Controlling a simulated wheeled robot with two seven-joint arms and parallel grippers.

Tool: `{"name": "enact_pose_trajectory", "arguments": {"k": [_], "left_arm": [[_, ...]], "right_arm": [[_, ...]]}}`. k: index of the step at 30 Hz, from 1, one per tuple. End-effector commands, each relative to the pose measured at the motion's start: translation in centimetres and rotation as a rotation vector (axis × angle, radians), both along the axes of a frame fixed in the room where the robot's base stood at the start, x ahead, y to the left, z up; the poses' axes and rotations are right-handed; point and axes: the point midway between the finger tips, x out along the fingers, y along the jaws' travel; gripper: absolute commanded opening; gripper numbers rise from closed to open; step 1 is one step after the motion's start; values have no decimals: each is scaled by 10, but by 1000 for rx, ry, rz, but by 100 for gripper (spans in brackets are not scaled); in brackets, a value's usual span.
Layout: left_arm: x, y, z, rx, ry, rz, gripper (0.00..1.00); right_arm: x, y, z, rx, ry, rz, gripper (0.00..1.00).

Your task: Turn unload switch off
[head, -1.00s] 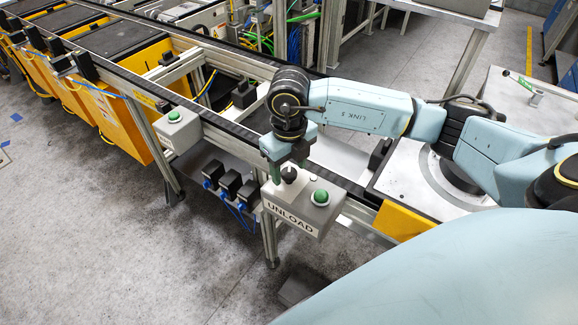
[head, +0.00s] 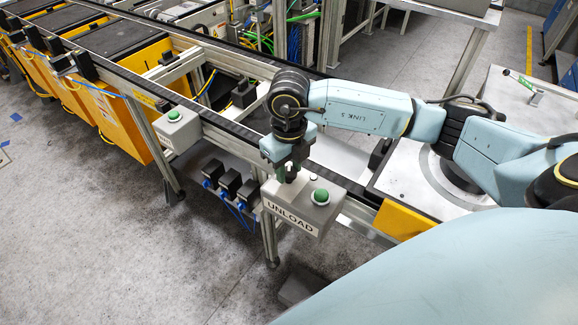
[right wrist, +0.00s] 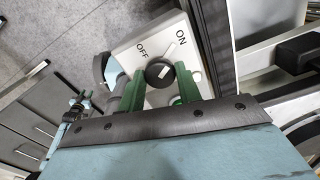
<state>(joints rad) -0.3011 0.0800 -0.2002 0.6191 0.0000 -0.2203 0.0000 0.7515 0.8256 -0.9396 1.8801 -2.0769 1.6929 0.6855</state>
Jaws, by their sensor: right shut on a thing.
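The grey UNLOAD switch box (head: 305,207) is mounted at the conveyor's front edge, with a green button (head: 321,196) on top. Its black rotary knob (right wrist: 157,69) shows in the right wrist view, between an OFF label on the left and an ON label on the right. A white mark on the knob leans to the upper right; its exact setting is hard to tell. My right gripper (head: 288,175) points down over the box, and its green fingers (right wrist: 160,86) are shut on the knob from both sides. In the head view the gripper largely hides the knob.
A second grey box with a green button (head: 174,115) sits to the left on the conveyor rail (head: 225,125). Yellow bins (head: 120,120) stand beside the conveyor. The floor in front is mostly clear.

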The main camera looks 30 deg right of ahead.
Motion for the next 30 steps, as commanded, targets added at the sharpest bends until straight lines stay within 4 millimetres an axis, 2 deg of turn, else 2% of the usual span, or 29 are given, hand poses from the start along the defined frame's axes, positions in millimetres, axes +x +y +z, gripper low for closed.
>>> {"name": "enact_pose_trajectory", "arguments": {"k": [8, 30], "left_arm": [[0, 0, -17, 0, 0, 0, 36], [2, 3, -76, 5, -3, -4, 36]], "right_arm": [[1, -1, -1, -1, -3, 160, 11], [1, 0, -1, -1, -3, 819, 11]]}}
